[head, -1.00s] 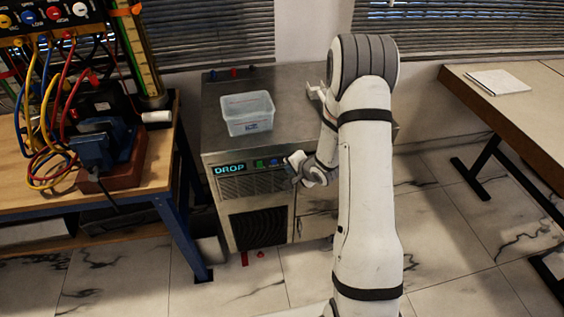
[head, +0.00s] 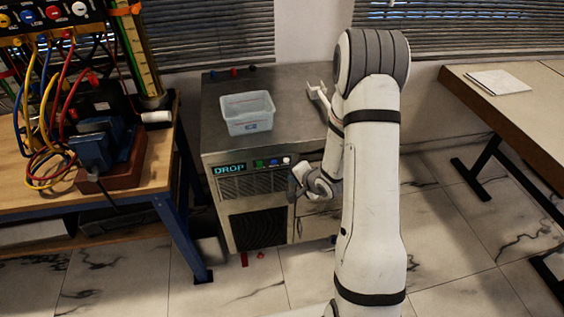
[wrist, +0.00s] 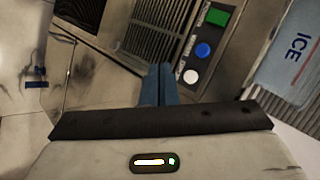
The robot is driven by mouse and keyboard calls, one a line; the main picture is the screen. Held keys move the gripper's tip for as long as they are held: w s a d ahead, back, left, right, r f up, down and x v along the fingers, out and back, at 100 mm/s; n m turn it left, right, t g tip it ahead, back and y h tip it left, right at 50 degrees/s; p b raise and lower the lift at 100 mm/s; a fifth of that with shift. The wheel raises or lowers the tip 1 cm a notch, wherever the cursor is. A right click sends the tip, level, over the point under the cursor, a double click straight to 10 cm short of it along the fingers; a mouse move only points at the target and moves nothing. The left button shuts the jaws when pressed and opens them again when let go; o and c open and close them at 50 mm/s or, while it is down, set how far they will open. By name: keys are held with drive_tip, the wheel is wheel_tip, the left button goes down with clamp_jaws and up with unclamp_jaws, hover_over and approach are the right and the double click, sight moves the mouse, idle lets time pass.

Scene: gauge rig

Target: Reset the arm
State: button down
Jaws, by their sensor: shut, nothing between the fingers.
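My gripper (head: 296,183) hangs in front of the right side of a grey metal machine (head: 216,128). In the wrist view its two blue fingers (wrist: 157,80) are closed together with nothing between them. They appear apart from the machine's front. The machine's front panel carries a lit DROP display (head: 229,169) and green (wrist: 217,17), blue (wrist: 203,50) and white (wrist: 191,76) buttons. A clear bin (head: 247,122) stands on top of the machine; its ICE label (wrist: 298,47) shows in the wrist view. The bin's inside looks empty.
A wooden bench (head: 150,178) at left holds a blue vise (head: 98,150) and several coloured cables. A table (head: 525,115) with a notepad (head: 499,82) stands at right. A pale forked object (head: 318,90) shows by the machine's top right, partly behind my arm.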

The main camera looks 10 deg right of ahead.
idle(0.3)
drive_tip(key=s+d+r+n+g+h, duration=0.1)
drive_tip(key=s+d+r+n+h, duration=0.15)
drive_tip(key=r, duration=0.45)
drive_tip(key=s+d+r+n+g+h, duration=0.1)
drive_tip(key=s+r+n+h, duration=0.15)
drive_tip(key=r, duration=0.55)
drive_tip(key=s+a+r+n+g, duration=0.1)
drive_tip(key=s+r+n, duration=0.1)
drive_tip(key=s, duration=0.5)
drive_tip(key=s+a+r+n+g, duration=0.2)
drive_tip(key=s+r, duration=0.3)
drive_tip(key=s, duration=0.2)
drive_tip(key=s+a+r+n+g+y, duration=0.1)
drive_tip(key=s+a+r+n, duration=0.1)
drive_tip(key=s+r, duration=0.2)
drive_tip(key=s, duration=0.3)
drive_tip(key=shift+s+a, duration=0.2)
drive_tip(key=shift+a, duration=0.05)
